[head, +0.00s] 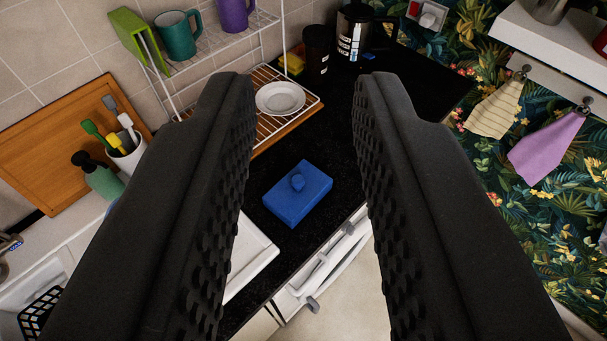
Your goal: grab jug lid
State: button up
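A blue rectangular lid with a round knob on top (297,194) lies on the black countertop, near its front edge; I cannot tell whether it is the jug lid. My gripper (304,85) is open, with its two black studded fingers wide apart. The blue lid shows in the gap between the fingers, below and beyond them, and nothing is held. A dark jug or kettle with a steel band and a handle (352,32) stands at the back of the counter, beyond the fingertips.
A wire dish rack with a white plate (281,98) stands behind the left finger. A dark canister (316,50) stands beside the jug. A shelf holds a teal mug (178,36) and a purple mug (235,14). A wooden board (60,150) leans at left. Black counter (330,130) around the lid is clear.

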aim_at(295, 195)
jog(key=k, duration=0.9)
jog(key=z, duration=0.6)
jog(key=i, duration=1.2)
jog(key=u, duration=0.4)
